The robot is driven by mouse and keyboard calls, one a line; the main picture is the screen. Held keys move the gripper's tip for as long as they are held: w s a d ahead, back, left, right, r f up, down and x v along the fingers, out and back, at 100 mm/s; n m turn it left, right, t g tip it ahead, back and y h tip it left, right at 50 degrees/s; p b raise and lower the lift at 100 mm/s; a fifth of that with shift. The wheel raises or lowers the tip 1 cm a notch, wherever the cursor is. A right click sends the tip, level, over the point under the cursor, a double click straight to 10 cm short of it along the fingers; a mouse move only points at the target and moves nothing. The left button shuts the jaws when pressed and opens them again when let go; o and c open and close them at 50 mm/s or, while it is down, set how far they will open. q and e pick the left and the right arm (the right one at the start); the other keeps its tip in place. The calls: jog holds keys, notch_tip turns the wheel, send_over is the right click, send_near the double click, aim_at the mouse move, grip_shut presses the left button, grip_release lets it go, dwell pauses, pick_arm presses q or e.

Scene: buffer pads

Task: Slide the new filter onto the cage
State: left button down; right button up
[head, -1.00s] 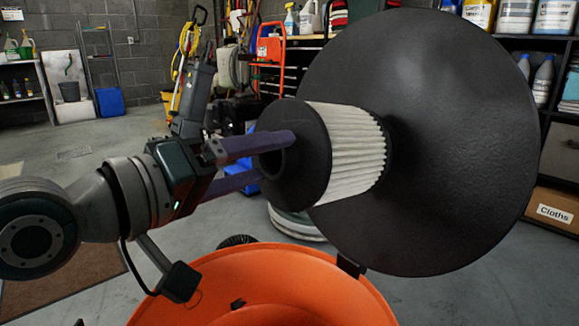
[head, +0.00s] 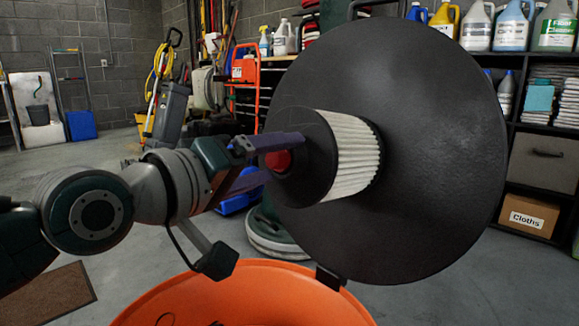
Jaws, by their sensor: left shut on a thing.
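The filter (head: 352,155) is a white pleated cylinder with a thick black end cap (head: 318,150), in the middle of the head view. It lies on its side in front of the large black disc-shaped lid (head: 440,130). A red part (head: 278,160), which looks like the end of the cage, shows in the open middle of the end cap. The rest of the cage is hidden. My left gripper (head: 282,160) is shut on the filter at its end cap, with one purple finger above and one below. I cannot tell whether the filter's far end touches the lid. My right gripper is out of view.
The lid stands upright at the back of an orange drum (head: 255,290). Shelves with bottles and a box marked Cloths (head: 528,217) stand at right. A grey cleaning machine (head: 170,115) and orange cart (head: 247,70) stand behind. The floor at left is mostly clear.

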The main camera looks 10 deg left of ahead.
pick_arm(q)
jog(key=shift+w+d, duration=0.1)
jog(key=shift+d, duration=0.05)
dwell(0.4)
grip_release()
jog(key=shift+f, duration=0.1)
jog(key=p+v, duration=0.7)
jog(key=v, duration=0.8)
jog(key=shift+w+a+r, duration=0.25)
jog(key=shift+r, duration=0.1)
jog(key=shift+r, duration=0.1)
